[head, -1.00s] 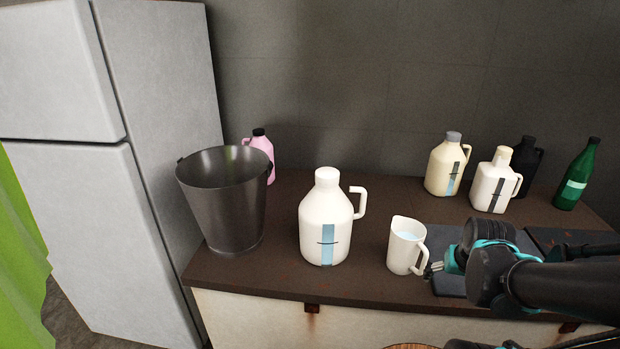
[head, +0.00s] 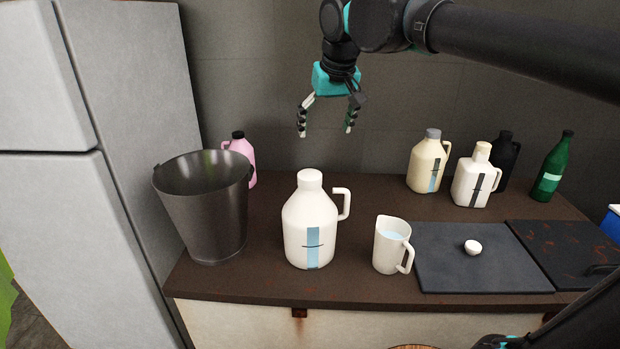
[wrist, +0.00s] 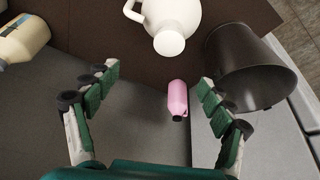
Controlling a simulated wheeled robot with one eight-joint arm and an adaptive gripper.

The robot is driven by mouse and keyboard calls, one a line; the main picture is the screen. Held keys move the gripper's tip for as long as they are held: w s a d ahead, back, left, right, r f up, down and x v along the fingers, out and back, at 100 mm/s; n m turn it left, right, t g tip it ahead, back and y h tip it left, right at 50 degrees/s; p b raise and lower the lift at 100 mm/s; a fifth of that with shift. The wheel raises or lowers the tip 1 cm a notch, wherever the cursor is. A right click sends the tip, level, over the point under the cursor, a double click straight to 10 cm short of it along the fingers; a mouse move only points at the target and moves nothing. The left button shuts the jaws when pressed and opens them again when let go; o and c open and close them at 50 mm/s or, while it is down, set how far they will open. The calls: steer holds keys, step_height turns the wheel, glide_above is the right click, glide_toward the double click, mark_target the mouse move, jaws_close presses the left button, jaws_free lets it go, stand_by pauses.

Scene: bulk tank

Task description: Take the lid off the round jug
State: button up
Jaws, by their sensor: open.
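The round jug (head: 309,232) is white with a blue stripe label and a side handle on its right. It stands upright on the dark brown counter. Its white lid (head: 310,180) is on its neck. My gripper (head: 325,133) is open and empty, pointing down, well above the counter and apart from the jug, a little to the right of the lid in the head view. In the wrist view the round jug (wrist: 179,14) is at the top, its lid (wrist: 169,43) facing the camera, beyond the spread fingers (wrist: 163,108).
A metal bucket (head: 207,218) stands left of the jug, with a pink bottle (head: 241,157) behind it. A white pitcher (head: 391,246) with pale liquid stands close on the right. A dark board (head: 450,268) holds a small white cap (head: 473,247). Several bottles stand at the back right.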

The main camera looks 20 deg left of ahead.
steer(key=s+a+r, duration=0.2)
glide_above(309, 173)
steer(key=s+d, duration=0.1)
steer(key=s, duration=0.2)
steer(key=f, duration=1.1)
steer(key=shift+w+d+f, duration=0.15)
steer(key=shift+w, duration=0.1)
steer(key=shift+x, duration=2.7)
steer(key=shift+w+d, duration=0.15)
steer(key=shift+d, duration=0.05)
steer(key=c, duration=0.9)
